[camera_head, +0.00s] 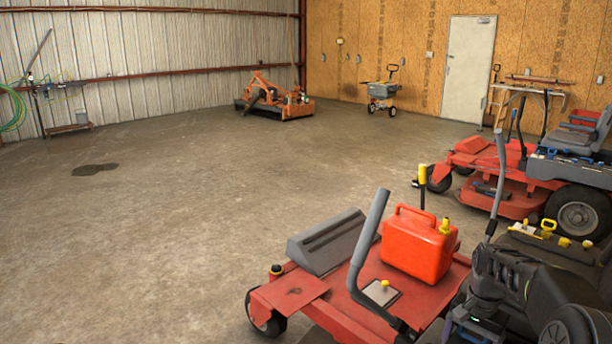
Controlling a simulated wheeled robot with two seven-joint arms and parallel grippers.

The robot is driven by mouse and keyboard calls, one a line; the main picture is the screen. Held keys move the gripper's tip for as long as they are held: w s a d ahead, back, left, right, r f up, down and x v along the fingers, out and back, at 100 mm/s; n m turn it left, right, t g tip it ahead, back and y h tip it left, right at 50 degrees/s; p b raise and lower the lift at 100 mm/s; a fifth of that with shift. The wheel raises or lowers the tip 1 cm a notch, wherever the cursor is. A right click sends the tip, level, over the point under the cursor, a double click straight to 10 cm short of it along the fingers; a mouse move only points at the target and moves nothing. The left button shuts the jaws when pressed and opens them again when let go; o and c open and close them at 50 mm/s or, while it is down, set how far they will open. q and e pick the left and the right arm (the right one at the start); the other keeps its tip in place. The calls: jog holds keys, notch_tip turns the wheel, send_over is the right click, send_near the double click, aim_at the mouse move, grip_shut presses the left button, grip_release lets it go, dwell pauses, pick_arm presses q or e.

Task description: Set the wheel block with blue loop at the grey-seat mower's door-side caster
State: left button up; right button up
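The grey-seat mower is the red mower (497,187) at the right, with a grey seat (577,135). A dark front caster (439,181) shows at its left end; the caster farther toward the door is mostly hidden by the deck. Small blue items (546,153) lie on its grey side, too small to tell apart. I cannot make out a wheel block with a blue loop for certain. A dark arm that looks like my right arm reaches in at the lower right; its gripper (474,328) is low at the bottom edge, its fingers unclear. My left gripper is not in view.
A nearer red mower (331,299) carries a red fuel can (417,245) and fills the lower right. Yellow-handled items (548,227) lie behind it. A grey cart (381,91) and white door (469,69) are at the back. Open floor spreads left.

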pick_arm(q)
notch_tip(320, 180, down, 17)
jog(key=b, duration=1.7)
pick_arm(e)
jog(key=s+a+f, duration=0.3)
jog(key=a+f, duration=0.4)
jog(key=a, duration=0.4)
jog(key=s+a+f, duration=0.3)
jog(key=a+f, duration=0.4)
jog(key=a, duration=0.3)
pick_arm(q)
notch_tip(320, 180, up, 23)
jog(key=p, duration=2.3)
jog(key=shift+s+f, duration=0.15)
pick_arm(e)
jog(key=w+r+n, duration=0.2)
jog(key=r+n, duration=0.3)
jog(key=r, duration=0.4)
jog(key=w+r+n, duration=0.2)
jog(key=r+n, duration=0.3)
jog(key=r, duration=0.5)
jog(key=shift+w+a, duration=0.25)
jog(key=shift+w, duration=0.05)
